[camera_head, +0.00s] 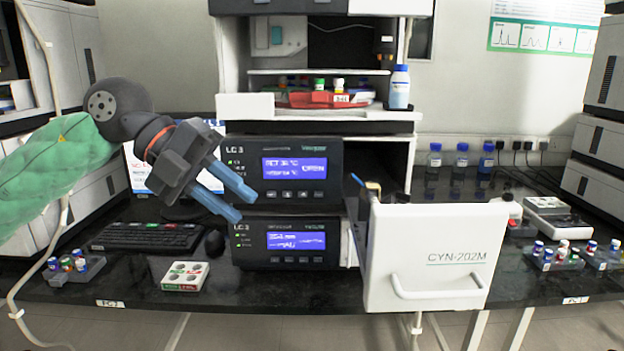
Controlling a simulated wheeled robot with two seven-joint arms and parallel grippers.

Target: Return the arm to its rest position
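My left arm, in a green sleeve, comes in from the left in the head view. Its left gripper (231,196) has two blue fingers, spread apart with nothing visible between them. It hangs above the bench, in front of the LC 3 instrument stack (284,170) with its two lit screens. The fingertips overlap the left edge of the stack in the picture; I cannot tell the gap in depth. My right gripper does not show.
A white drawer front marked CYN-202M (425,257) stands pulled out on the right. Vial racks (73,270) and (556,262) stand on the bench (330,297). A small white box (185,276), a keyboard (146,237) and a mouse (214,243) lie below the gripper. A blue-capped bottle (399,90) stands above.

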